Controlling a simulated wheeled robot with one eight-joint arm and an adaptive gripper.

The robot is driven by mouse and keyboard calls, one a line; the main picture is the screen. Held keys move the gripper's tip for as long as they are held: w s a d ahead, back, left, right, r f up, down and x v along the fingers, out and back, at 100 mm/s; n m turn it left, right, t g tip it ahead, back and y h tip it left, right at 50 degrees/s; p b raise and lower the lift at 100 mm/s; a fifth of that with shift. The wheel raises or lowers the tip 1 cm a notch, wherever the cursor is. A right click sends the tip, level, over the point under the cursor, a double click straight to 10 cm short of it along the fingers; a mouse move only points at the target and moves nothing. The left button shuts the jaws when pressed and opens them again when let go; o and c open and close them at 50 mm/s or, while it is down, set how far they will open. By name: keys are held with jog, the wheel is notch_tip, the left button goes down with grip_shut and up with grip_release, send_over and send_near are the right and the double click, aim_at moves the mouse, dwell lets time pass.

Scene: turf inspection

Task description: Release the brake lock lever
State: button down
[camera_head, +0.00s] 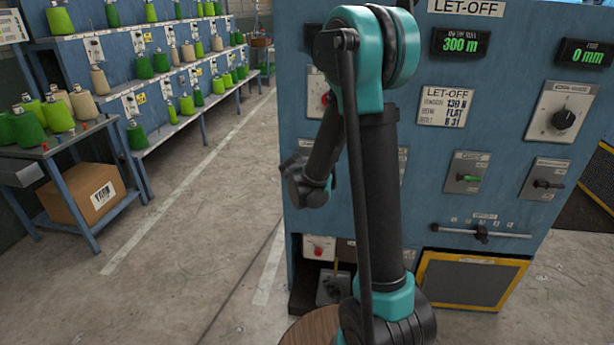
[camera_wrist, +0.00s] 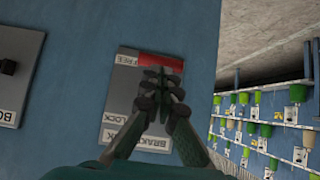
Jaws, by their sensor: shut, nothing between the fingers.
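The brake lock panel (camera_wrist: 122,92) is a grey plate on the blue machine face in the wrist view. It bears the words FREE and BRAKE LOCK, seen rotated, and a red band (camera_wrist: 147,60) by the FREE end. My gripper (camera_wrist: 162,80) is shut in front of the plate, its fingertips over the middle and the red band. The fingers cover the lever's place, so I cannot make out the lever or tell whether they touch it. In the head view my arm hides the gripper.
Shelves of yarn cones (camera_head: 160,65) stand at the left, with a cardboard box (camera_head: 88,192) below a table. Open floor (camera_head: 190,270) lies between.

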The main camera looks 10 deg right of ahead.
jog(key=shift+f, duration=0.75)
